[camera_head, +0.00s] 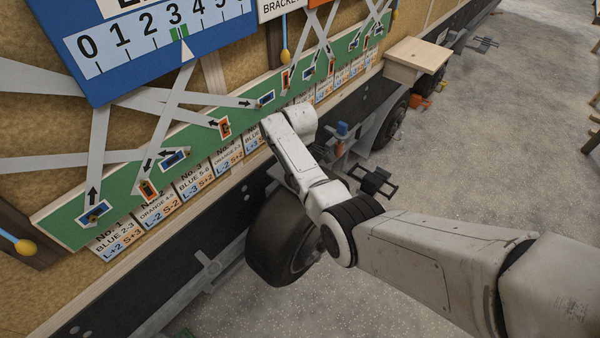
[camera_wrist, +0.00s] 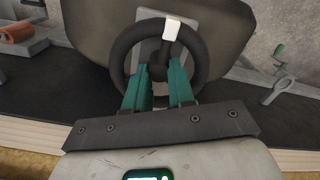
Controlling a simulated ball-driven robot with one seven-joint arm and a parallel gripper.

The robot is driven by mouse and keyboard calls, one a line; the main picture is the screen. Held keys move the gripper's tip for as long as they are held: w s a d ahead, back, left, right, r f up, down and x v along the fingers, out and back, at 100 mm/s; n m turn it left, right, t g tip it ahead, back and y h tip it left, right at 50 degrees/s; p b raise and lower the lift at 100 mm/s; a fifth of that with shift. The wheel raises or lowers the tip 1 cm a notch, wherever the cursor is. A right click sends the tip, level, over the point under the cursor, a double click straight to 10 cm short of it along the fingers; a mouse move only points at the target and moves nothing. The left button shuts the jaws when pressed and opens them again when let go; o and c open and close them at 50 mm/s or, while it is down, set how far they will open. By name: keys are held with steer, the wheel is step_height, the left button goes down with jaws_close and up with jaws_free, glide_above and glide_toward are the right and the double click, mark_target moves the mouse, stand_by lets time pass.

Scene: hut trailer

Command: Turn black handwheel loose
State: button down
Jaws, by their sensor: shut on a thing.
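The black handwheel (camera_wrist: 197,62) is in the upper middle of the wrist view, a dark ring with a white block on its upper right rim. Its hub shows in the middle, in front of a grey plate. My gripper (camera_wrist: 159,78) reaches up from below with two green fingers. They are shut on the lower part of the handwheel, one finger on each side of its lower spoke. The exact contact is partly hidden by the fingers. In the head view, my arm reaches toward the trailer's side; my gripper and the handwheel cannot be made out there.
In the wrist view, a large dark rounded shape (camera_wrist: 225,38) stands behind the handwheel. A grey clamp (camera_wrist: 284,86) is at right and an orange roller (camera_wrist: 16,29) at upper left. In the head view, a tyre (camera_head: 268,240) sits below my arm; concrete floor lies right.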

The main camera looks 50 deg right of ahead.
steer(key=c, duration=1.2)
jaws_free()
steer(key=shift+c, duration=0.2)
step_height(320, 180, up, 11)
steer(key=shift+b, duration=0.4)
steer(key=shift+f, duration=0.1)
steer(key=s+a+f+m+b, duration=0.1)
steer(key=s+a+f+m, duration=0.1)
steer(key=s+a+f, duration=0.5)
steer(key=s+a+f+m, duration=0.1)
steer(key=s+a+f, duration=0.35)
steer(key=s, duration=0.35)
steer(key=s+a+m+t+b, duration=0.1)
steer(key=s+a, duration=0.5)
steer(key=s, duration=1.1)
steer(key=shift+s+a+r+m, duration=0.15)
steer(key=shift+a+r+m, duration=0.1)
steer(key=shift+m, duration=0.65)
